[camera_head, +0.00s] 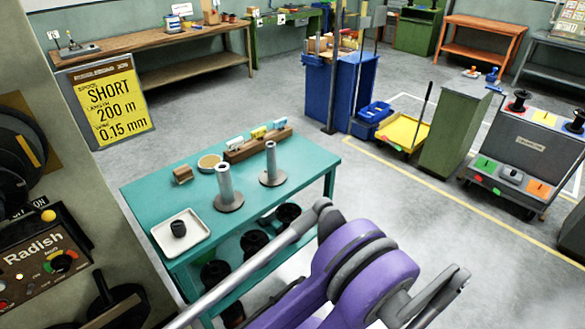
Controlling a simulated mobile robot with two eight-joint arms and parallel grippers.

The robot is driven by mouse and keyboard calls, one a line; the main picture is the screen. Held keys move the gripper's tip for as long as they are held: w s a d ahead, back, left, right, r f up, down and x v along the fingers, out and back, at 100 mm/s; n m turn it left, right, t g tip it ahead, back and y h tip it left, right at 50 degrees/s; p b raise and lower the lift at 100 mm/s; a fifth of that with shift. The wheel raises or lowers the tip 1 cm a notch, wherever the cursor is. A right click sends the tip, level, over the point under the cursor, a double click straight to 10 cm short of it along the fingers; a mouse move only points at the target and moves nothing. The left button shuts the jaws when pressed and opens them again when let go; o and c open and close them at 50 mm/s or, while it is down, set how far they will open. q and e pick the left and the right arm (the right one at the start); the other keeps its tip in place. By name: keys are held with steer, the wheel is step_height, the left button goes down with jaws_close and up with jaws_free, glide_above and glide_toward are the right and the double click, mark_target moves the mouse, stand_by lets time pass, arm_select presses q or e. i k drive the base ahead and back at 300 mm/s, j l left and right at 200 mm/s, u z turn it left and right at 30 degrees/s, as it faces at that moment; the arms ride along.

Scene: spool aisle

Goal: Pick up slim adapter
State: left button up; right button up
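No part is labelled as the slim adapter, so I cannot tell for certain which one it is. A small dark cylindrical piece (178,229) stands upright in a white tray (163,240) at the near left of the teal table (200,208). Two grey upright posts on round bases stand on the same table: one in the middle (225,185) and one to its right (270,163). A purple and grey arm of mine crosses the lower middle, in front of the table. I make out no fingertips of either gripper.
A yellow round dish (209,162), a brown block (183,174) and a wooden card rack (258,146) sit at the table's back. Black spools (254,242) lie on the shelf below. A "Radish" control panel (42,258) stands close at left. Grey floor is open right of the table.

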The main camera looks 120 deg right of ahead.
mark_target(272, 177)
steer(key=z, duration=3.95)
